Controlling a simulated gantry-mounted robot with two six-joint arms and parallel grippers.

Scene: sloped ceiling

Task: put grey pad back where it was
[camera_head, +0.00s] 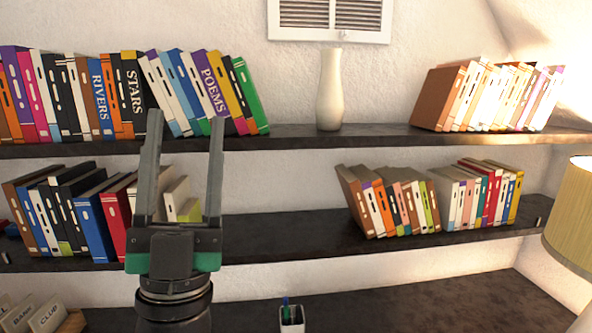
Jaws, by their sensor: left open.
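My left gripper (186,120) stands upright in front of the shelves. Its two long fingers are spread apart and nothing shows between them except the background. I cannot make out a grey pad for certain. A small dark piece (538,222) lies at the right end of the lower shelf (290,232), too small to identify. My right gripper is not in view.
Leaning books (485,95) and a cream vase (330,90) stand on the upper shelf. More books (390,205) fill parts of the lower shelf, with free room mid-shelf. A lamp (572,215) stands at right, a pen cup (291,318) below.

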